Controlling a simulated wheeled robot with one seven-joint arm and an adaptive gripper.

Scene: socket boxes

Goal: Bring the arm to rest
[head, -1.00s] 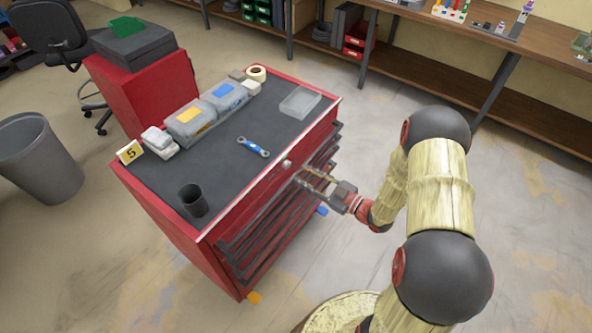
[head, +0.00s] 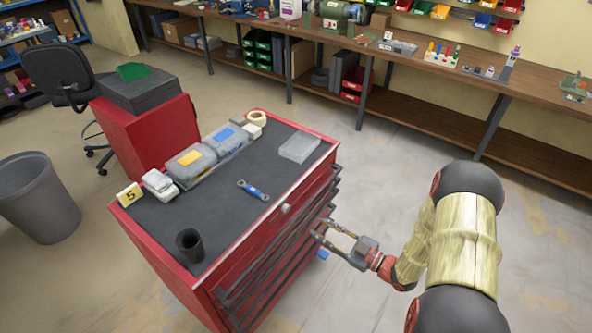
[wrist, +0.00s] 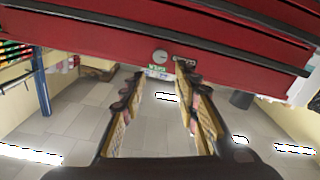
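My gripper (head: 325,230) is beside the drawer front of the red tool cabinet (head: 249,249), at its right side in the head view. The two fingers are spread apart with nothing between them. In the wrist view my gripper (wrist: 158,88) also shows both fingers wide apart, with the red drawer fronts (wrist: 130,38) across the top of the picture. A small round lock (wrist: 160,57) shows on the red front there. I cannot tell whether a fingertip touches the cabinet.
A workbench (head: 400,57) runs along the back. Floor right of the cabinet is clear.

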